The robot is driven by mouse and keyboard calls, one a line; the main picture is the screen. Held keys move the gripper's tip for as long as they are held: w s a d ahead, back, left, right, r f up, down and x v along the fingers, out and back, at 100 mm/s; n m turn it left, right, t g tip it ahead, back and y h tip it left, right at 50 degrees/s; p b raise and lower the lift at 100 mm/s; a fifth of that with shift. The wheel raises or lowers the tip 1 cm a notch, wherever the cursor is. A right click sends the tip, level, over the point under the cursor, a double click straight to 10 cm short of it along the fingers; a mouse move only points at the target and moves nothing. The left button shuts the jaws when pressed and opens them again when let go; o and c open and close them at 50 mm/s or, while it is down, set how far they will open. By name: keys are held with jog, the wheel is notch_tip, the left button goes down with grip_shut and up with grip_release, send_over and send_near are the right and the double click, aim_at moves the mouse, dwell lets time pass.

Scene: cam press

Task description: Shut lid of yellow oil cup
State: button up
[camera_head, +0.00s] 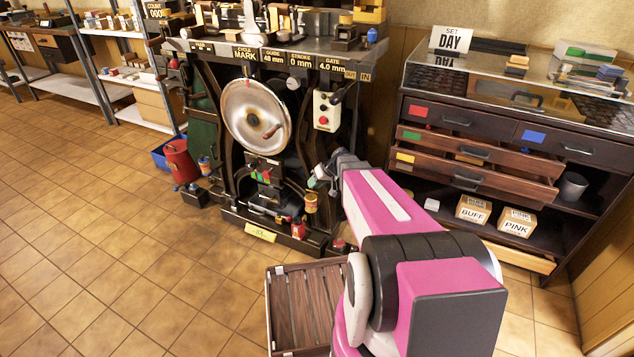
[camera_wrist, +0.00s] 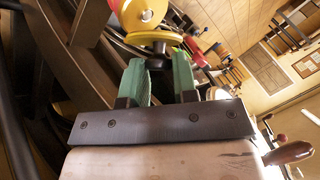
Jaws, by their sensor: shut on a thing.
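In the wrist view the yellow oil cup (camera_wrist: 130,12) is at the top, partly cut off by the picture edge. A yellow disc, which looks like its lid (camera_wrist: 153,37), lies just below the cup body, at the tips of my gripper (camera_wrist: 160,70). The two green fingers stand apart, with a dark narrow part of the lid between them; the exact contact is hard to see. In the head view my gripper (camera_head: 319,178) is at the right front of the press, just above a small yellow cup with a red band (camera_head: 310,204).
The press (camera_head: 262,245) rises close to my gripper, with a big handwheel (camera_head: 256,117) above left. A slatted wooden platform (camera_head: 308,308) lies in front on the floor. A cabinet with partly open drawers (camera_head: 477,178) stands at right. The tiled floor at left is clear.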

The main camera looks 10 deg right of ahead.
aim_at(312, 199)
jog(key=s+t+h, duration=0.1)
jog(key=s+a+n+t+h, duration=0.1)
jog(key=t, duration=0.1)
jog(key=shift+s+a+f+n, duration=0.15)
jog(key=shift+f+n, duration=0.15)
jog(key=shift+f, duration=0.1)
jog(key=t+h, duration=0.1)
jog(key=f+n+t+h, duration=0.1)
jog(key=t, duration=0.1)
jog(key=shift+s+a+f, duration=0.1)
jog(key=shift+s+a, duration=0.25)
jog(key=shift+s, duration=0.05)
jog(key=o, duration=0.9)
jog(key=v, duration=1)
jog(key=shift+s+d+r, duration=0.15)
jog(key=shift+s+r, duration=0.05)
jog(key=shift+r, duration=0.15)
